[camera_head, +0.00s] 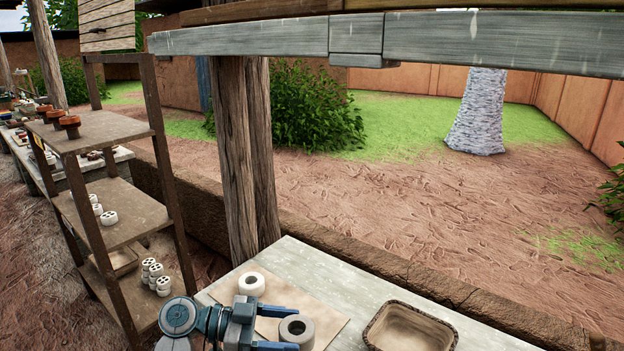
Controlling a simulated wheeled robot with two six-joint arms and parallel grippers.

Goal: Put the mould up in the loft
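I cannot tell for certain which thing is the mould. A shallow brown rectangular tray-like form (373,333) lies on the pale table (335,273), cut off by the bottom edge. A grey ring (308,338) and a white ring (251,291) sit on a tan sheet (284,291) to its left. My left gripper (296,329) points right, its blue fingers spread apart at the grey ring. I cannot tell whether they touch it. My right gripper is out of view. A grey timber beam (450,42) crosses the top; whether it belongs to the loft is unclear.
A wooden shelf rack (120,216) at the left holds brown pots (70,126) and white holed pieces (109,218). A thick post (243,160) stands behind the table. A low mud wall (400,285) runs along the table's far side.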

